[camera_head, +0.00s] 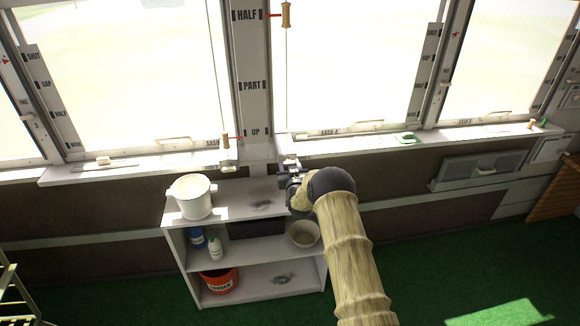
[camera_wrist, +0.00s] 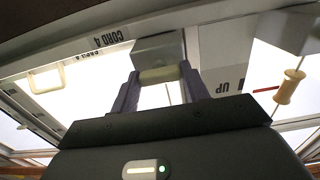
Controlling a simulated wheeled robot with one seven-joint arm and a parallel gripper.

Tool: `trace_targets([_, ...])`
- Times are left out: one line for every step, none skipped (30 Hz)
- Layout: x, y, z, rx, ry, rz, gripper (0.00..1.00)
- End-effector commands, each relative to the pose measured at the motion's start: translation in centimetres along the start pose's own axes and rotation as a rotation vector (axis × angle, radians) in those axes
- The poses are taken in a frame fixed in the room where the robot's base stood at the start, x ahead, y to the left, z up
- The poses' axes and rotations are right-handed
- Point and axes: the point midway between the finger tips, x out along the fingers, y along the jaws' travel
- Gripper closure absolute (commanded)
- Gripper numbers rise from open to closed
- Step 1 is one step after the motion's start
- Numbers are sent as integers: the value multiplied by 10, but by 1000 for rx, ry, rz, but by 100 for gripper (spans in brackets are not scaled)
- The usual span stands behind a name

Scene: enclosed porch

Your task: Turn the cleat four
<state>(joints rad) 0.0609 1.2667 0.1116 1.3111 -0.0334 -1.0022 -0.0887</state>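The cleat is a pale rounded bar (camera_wrist: 160,75) on a grey block (camera_wrist: 158,48), by an upside-down label reading CORD 4 (camera_wrist: 107,40) in the wrist view. My gripper (camera_wrist: 160,78) has its two dark purple fingers at the two ends of this bar. The bar fills the gap, and the fingers look closed against it. In the head view my gripper (camera_head: 290,170) is at the sill, below the middle post, and it hides most of the cleat.
A wooden cord handle (camera_head: 286,15) hangs level with HALF on the post (camera_head: 252,60). Another (camera_head: 225,142) hangs near UP. A low shelf (camera_head: 176,240) stands under the sill with a white pot (camera_head: 192,198) on top. Green floor (camera_head: 450,265) is open at right.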

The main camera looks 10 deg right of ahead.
Motion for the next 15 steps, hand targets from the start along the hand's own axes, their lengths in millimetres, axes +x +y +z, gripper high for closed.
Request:
trace_targets([0, 0, 0, 0, 0, 0, 76])
trace_targets([0, 0, 0, 0, 0, 0, 77])
trace_targets([0, 0, 0, 0, 0, 0, 77])
trace_targets([0, 0, 0, 0, 0, 0, 77])
trace_targets([0, 0, 0, -1, 0, 0, 77])
trace_targets([0, 0, 0, -2, 0, 0, 77])
trace_targets([0, 0, 0, -4, 0, 0, 77])
trace_targets([0, 0, 0, -7, 0, 0, 77])
trace_targets([0, 0, 0, -12, 0, 0, 77])
trace_targets([0, 0, 1, -18, 0, 0, 77])
trace_targets([0, 0, 1, -24, 0, 0, 77])
trace_targets([0, 0, 1, -33, 1, -1, 77])
trace_targets([0, -1, 2, -41, 1, -1, 77])
trace_targets([0, -1, 2, -50, 1, -1, 77])
trace_targets([0, -1, 2, -65, 1, -1, 77])
